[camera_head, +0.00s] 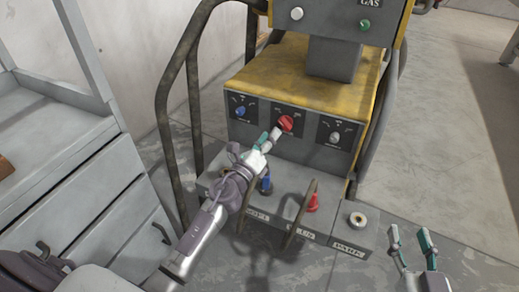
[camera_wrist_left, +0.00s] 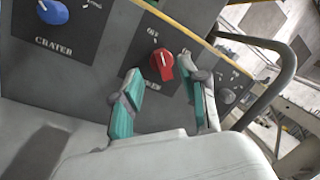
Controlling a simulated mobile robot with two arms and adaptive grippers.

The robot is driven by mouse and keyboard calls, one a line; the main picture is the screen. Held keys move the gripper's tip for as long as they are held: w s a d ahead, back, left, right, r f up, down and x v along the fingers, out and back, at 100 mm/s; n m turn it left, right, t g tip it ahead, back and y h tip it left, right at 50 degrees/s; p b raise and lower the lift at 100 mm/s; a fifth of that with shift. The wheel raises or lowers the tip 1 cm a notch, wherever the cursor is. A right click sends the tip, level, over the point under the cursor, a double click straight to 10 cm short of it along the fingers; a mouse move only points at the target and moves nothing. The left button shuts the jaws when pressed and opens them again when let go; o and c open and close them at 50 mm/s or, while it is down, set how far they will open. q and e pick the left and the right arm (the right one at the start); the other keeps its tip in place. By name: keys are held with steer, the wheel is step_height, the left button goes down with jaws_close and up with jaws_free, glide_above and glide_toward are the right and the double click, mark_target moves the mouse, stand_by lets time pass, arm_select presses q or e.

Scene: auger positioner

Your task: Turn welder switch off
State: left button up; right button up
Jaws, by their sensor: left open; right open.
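The welder (camera_head: 262,90) is a yellow and grey machine with a row of dials on its front. The red rotary switch (camera_head: 286,123) is the middle dial. In the left wrist view the red switch (camera_wrist_left: 162,64) carries a white mark; its label is partly hidden. My left gripper (camera_head: 269,139) is just in front of it, fingers pointing at the panel. In the left wrist view the open left fingers (camera_wrist_left: 160,82) lie on either side of the switch; I cannot tell whether they touch it. My right gripper (camera_head: 412,248) is open and empty at lower right.
A blue dial (camera_head: 239,110) is left of the switch, a grey dial (camera_head: 335,136) right. Below, a ledge has a blue connector (camera_head: 265,184), a red connector (camera_head: 313,202) and two bars. A dark tube rail (camera_head: 165,110) flanks the welder; a grey drawer cabinet (camera_head: 85,200) stands left.

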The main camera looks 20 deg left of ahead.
arm_select(q)
steer(key=d+v, duration=0.1)
steer(key=v, duration=0.5)
steer(key=shift+s+a, duration=0.15)
steer(key=shift+a, duration=0.4)
